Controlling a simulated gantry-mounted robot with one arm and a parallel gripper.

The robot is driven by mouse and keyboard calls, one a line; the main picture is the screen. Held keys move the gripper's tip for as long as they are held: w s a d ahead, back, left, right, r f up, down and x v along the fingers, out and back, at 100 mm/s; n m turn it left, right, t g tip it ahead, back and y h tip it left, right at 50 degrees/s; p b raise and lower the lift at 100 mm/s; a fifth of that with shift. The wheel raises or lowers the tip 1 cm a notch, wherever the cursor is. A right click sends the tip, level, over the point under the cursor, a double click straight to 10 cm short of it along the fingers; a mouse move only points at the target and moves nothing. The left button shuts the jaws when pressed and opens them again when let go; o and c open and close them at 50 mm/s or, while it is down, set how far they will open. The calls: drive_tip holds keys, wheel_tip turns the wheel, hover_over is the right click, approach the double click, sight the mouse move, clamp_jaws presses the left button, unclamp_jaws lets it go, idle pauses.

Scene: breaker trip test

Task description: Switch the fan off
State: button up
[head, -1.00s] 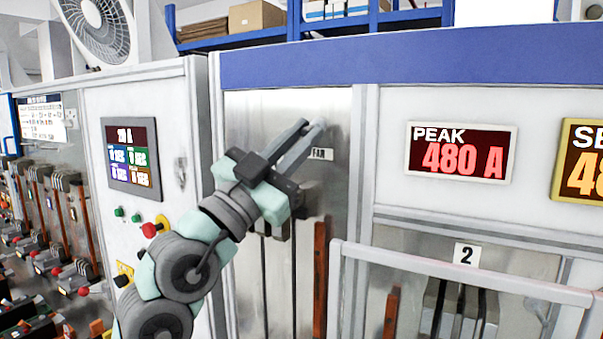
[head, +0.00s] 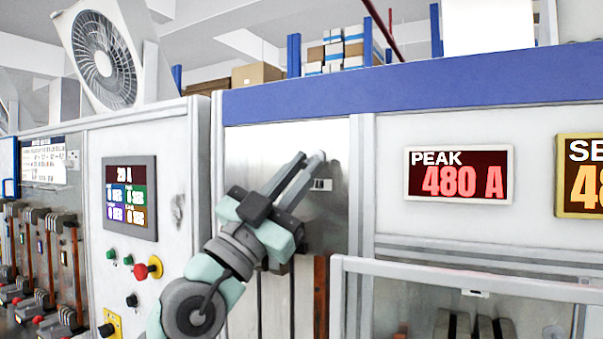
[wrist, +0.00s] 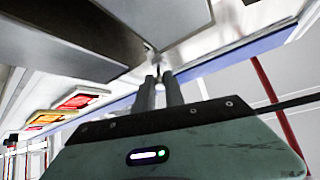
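The white-framed fan (head: 103,60) stands on top of the cabinets at the upper left. A small label plate (head: 322,184) is on the bare metal panel, partly covered by my gripper's finger; its lettering is hard to read now. My gripper (head: 309,158) reaches up to this panel, with its fingertips just above the label. The two fingers are apart with a narrow gap. In the wrist view, the fingertips (wrist: 160,76) point at a small dark stub (wrist: 157,68) on the metal surface. I cannot tell whether they touch it. The fan's switch is not clear in the head view.
A grey rail frame (head: 450,268) stands in front at the lower right. Left of my arm is a panel with a screen (head: 130,198) and a red knob (head: 148,268). A red PEAK display (head: 458,175) reads 480 A.

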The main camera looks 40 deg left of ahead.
drive_tip(key=o, duration=0.4)
drive_tip(key=v, duration=1)
drive_tip(key=shift+s+f, duration=0.25)
drive_tip(key=shift+s, duration=0.05)
drive_tip(key=shift+a, duration=0.1)
idle(0.4)
